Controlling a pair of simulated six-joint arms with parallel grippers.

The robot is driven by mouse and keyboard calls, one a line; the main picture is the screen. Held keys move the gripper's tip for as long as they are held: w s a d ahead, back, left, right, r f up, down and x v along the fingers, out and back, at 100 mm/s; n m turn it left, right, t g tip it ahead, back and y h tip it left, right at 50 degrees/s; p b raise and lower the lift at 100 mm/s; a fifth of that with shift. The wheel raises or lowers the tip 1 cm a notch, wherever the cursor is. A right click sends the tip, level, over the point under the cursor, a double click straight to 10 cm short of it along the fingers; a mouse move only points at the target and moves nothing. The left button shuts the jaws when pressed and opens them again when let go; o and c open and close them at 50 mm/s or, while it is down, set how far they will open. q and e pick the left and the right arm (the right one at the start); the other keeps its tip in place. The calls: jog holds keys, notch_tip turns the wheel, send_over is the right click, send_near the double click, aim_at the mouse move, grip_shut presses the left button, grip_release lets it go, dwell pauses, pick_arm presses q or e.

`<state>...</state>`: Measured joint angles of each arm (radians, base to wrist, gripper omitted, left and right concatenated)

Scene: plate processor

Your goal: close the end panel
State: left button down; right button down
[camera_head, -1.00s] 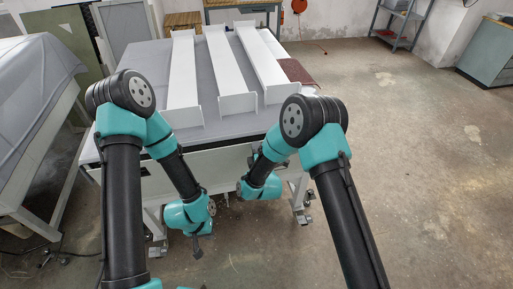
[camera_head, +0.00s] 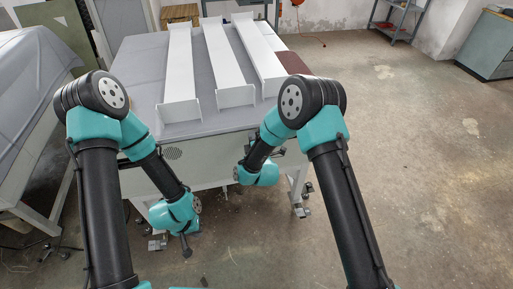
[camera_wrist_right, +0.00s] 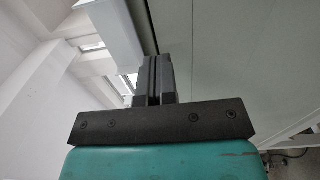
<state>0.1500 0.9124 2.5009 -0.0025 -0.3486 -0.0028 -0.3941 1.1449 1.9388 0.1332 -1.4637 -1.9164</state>
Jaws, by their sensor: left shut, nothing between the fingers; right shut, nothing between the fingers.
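The end panel (camera_head: 210,171) is the pale upright face at the near end of the processor, under its grey top. My right arm covers part of it, and I cannot tell from the head view how far it stands open. In the right wrist view a broad grey-green panel (camera_wrist_right: 235,55) fills the right side, with a dark gap along its left edge. My right gripper (camera_wrist_right: 153,60) is shut and empty beside that edge; contact is unclear. My left gripper (camera_head: 186,252) is shut and empty, low in front of the processor, apart from it.
Several long white channels (camera_head: 222,65) lie on the processor's grey top (camera_head: 203,75). A grey-covered table (camera_head: 30,90) stands at the left. Casters (camera_head: 302,207) and legs show below the processor. Open concrete floor (camera_head: 420,170) lies to the right.

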jog(key=v, duration=1.3)
jog(key=shift+s+r, duration=0.25)
jog(key=shift+s, duration=0.15)
jog(key=shift+d, duration=0.15)
jog(key=s+d+f+m+g+h, duration=0.1)
jog(key=s+d+f+m+g, duration=0.3)
jog(key=d+f+m+g, duration=0.6)
jog(key=s+d+f+m+g, duration=0.3)
jog(key=s+d+m, duration=0.3)
jog(key=s, duration=0.1)
jog(key=s+d+f+m+g, duration=0.3)
jog(key=s+d+m+g, duration=0.1)
jog(key=s+d+m, duration=0.2)
jog(key=shift+s+f+m, duration=0.3)
jog(key=shift+s+m, duration=0.2)
jog(key=shift+s, duration=0.6)
